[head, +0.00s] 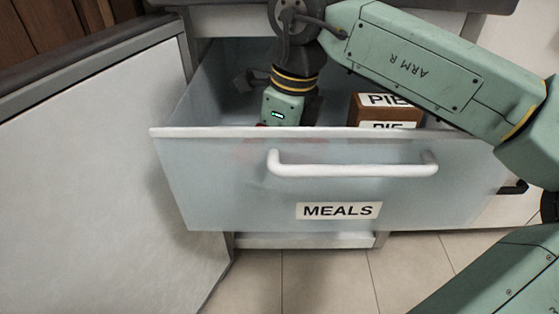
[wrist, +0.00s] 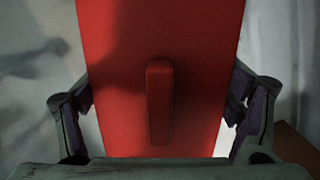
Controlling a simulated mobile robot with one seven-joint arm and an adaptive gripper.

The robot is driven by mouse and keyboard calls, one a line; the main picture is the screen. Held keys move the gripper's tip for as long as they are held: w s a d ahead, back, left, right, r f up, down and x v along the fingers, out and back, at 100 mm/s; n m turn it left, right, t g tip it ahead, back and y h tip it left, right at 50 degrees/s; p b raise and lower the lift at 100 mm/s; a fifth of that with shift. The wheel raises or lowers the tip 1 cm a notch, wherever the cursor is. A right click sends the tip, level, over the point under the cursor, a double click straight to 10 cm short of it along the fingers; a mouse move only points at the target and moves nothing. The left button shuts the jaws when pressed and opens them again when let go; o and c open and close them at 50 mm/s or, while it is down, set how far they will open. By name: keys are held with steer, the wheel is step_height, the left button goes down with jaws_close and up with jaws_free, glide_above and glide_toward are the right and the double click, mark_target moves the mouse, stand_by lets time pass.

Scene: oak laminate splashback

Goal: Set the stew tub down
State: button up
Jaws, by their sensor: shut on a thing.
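The stew tub is red and fills the middle of the wrist view (wrist: 203,55), with a raised red bar on its face. My gripper (wrist: 160,110) has one finger on each side of the tub and is shut on it. In the head view my gripper (head: 278,118) reaches down into the open drawer marked MEALS (head: 205,190). Only a thin red edge and a faint red blur through the drawer front show of the tub there. Whether the tub touches the drawer floor is hidden.
A brown box labelled PIE (head: 385,112) stands in the drawer to the right of my gripper. The drawer front has a white handle (head: 352,168). A white door or panel (head: 90,190) stands at the left. Some room shows left of my gripper.

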steer(key=shift+f, duration=0.3)
steer(key=shift+f, duration=0.15)
steer(key=o, duration=1.4)
steer(key=r+p, duration=0.1)
steer(key=r, duration=0.3)
steer(key=d+r+p, duration=0.1)
steer(key=r, duration=0.3)
steer(key=r+p, duration=0.2)
steer(key=r, duration=0.2)
steer(key=shift+s+d+r, duration=0.15)
steer(key=shift+s+d, duration=0.15)
steer(key=shift+s, duration=0.05)
